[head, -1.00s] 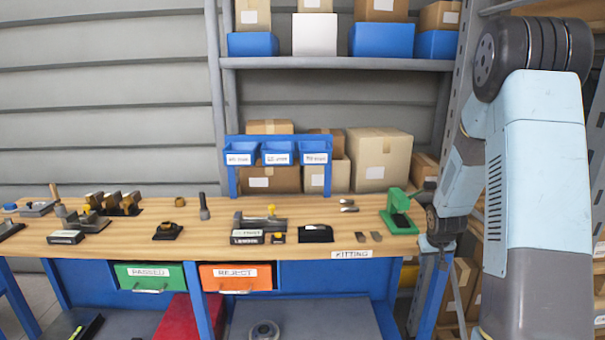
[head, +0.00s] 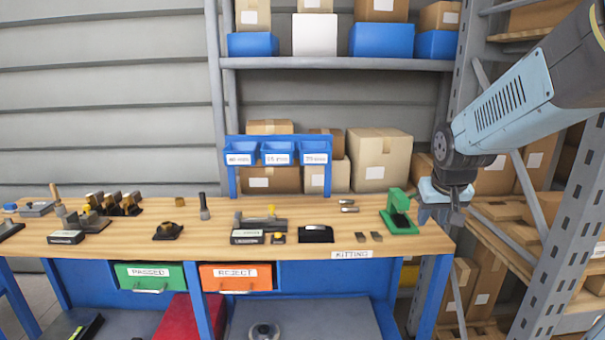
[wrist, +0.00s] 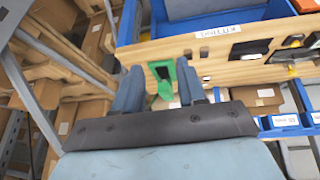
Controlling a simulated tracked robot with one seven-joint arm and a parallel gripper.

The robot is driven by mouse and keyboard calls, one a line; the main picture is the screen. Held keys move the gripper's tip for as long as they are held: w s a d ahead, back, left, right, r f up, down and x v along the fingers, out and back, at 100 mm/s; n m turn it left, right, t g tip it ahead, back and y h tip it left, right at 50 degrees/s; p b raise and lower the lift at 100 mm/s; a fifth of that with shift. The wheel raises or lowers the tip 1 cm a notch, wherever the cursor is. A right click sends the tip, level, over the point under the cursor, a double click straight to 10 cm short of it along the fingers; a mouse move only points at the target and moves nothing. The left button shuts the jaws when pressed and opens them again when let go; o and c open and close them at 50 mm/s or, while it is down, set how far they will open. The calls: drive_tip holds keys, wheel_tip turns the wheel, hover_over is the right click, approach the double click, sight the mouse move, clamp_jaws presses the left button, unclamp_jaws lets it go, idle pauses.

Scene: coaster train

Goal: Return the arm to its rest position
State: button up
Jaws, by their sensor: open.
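My arm reaches in from the upper right of the head view. My gripper (head: 445,208) hangs in the air at the right end of the workbench (head: 300,210), beside the green stand (head: 398,212). In the wrist view, the two grey-blue fingers of my gripper (wrist: 159,88) are apart with nothing held between them. The green stand (wrist: 165,78) shows beyond the fingertips, with a gap that I cannot measure.
A grey metal rack (head: 570,230) with boxes stands close to the right of my gripper. Blue bins (head: 278,153) sit on a frame at the bench's back. Small parts and fixtures cover the bench top. A shelf (head: 340,64) with boxes is above.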

drive_tip(key=s+a+r, duration=0.2)
drive_tip(key=s+r, duration=0.1)
drive_tip(key=s, duration=0.5)
drive_tip(key=s+a+r+y, duration=0.1)
drive_tip(key=s+a+r, duration=0.2)
drive_tip(key=s, duration=0.5)
drive_tip(key=shift+s+a, duration=0.25)
drive_tip(key=shift+s, duration=0.15)
